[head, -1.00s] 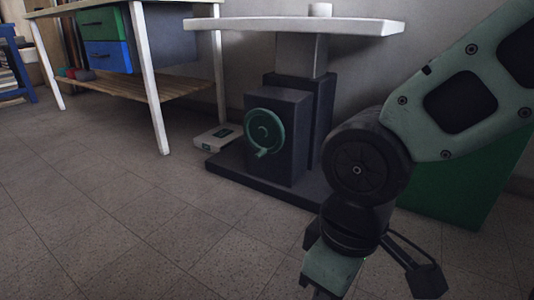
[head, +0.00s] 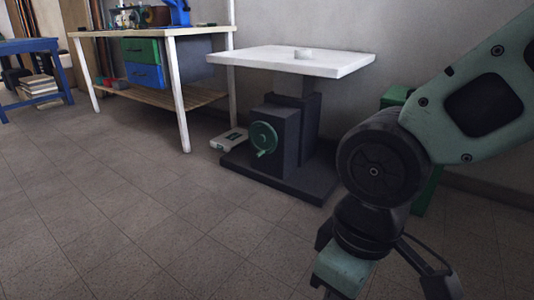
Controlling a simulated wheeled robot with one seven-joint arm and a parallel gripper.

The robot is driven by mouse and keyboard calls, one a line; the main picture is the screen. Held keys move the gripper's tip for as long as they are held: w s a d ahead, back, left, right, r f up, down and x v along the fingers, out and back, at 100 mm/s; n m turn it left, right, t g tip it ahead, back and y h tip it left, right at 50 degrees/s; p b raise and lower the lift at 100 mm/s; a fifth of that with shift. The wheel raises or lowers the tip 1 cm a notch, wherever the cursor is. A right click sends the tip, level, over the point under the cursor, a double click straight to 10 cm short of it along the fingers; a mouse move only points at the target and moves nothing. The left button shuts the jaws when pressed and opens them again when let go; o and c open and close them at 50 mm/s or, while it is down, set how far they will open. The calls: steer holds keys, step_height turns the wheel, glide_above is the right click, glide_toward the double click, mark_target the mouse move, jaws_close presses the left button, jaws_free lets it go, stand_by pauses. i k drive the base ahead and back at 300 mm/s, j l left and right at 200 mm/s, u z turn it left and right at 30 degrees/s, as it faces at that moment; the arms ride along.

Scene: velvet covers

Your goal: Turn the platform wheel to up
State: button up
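The platform (head: 290,61) is a white flat top on a dark column and a dark base (head: 275,178). Its green wheel (head: 263,138) is on the front of a dark box (head: 286,139), with a small handle at its lower edge. The wheel faces me, well to the left of my arm and apart from it. My gripper (head: 335,285) hangs at the lower right, pointing down. Its fingertips are cut off or hidden by the picture's bottom edge, so its opening does not show.
A workbench (head: 170,31) with green and blue drawers stands at the back left. A small white box (head: 229,139) lies on the floor beside the base. A green box (head: 395,97) stands behind my arm. The tiled floor (head: 130,220) in front is clear.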

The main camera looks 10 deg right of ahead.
mark_target(263, 138)
steer(key=i+j+u, duration=0.1)
steer(key=i+j, duration=0.15)
steer(key=i, duration=0.4)
steer(key=i+j, duration=0.15)
steer(key=i, duration=0.5)
steer(key=i+j+u, duration=0.15)
steer(key=i, duration=0.45)
